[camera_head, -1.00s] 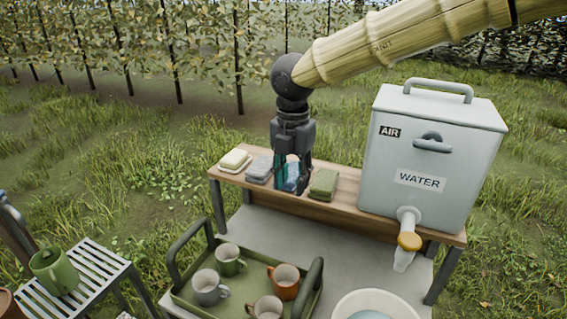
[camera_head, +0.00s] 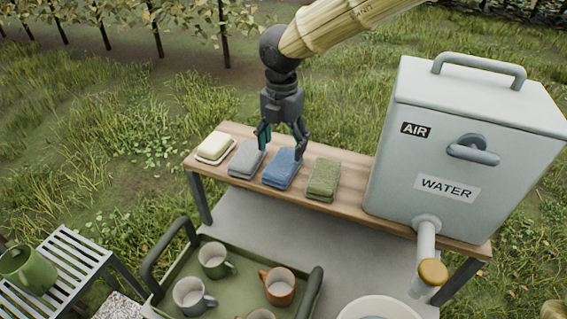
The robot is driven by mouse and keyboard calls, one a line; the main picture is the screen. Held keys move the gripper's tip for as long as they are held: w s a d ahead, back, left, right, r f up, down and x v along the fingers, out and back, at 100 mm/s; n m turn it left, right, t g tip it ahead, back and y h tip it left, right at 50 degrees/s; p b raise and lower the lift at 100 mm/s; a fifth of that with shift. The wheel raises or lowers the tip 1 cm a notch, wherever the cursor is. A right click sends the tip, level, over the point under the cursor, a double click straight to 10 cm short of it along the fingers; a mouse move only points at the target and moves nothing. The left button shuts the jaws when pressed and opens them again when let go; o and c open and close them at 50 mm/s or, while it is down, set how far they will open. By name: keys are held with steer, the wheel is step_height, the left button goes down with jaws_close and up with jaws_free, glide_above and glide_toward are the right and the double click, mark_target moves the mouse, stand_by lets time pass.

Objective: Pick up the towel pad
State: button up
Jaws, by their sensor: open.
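My gripper (camera_head: 281,150) is open and points down at the blue pad. Its fingers overlap the far part of the blue pad in the picture, one near the gap to the grey pad and one at the blue pad's right side. I cannot tell whether they touch it. Nothing is seen held in the fingers.
A large water tank (camera_head: 470,150) with a tap stands at the right. Below are a green tray (camera_head: 240,285) with mugs, a basin (camera_head: 375,308) and a slatted stand (camera_head: 70,260).

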mark_target(283, 162)
steer(key=shift+w+f, duration=0.25)
steer(key=shift+f, duration=0.4)
steer(key=shift+s+f+p, duration=0.25)
steer(key=shift+p, duration=0.25)
steer(key=f, duration=0.1)
steer(key=f+p, duration=0.1)
steer(key=f, duration=0.1)
steer(key=shift+s, duration=0.25)
steer(key=shift+w+f, duration=0.15)
steer(key=shift+f, duration=0.4)
steer(key=shift+d, duration=0.1)
steer(key=c, duration=0.8)
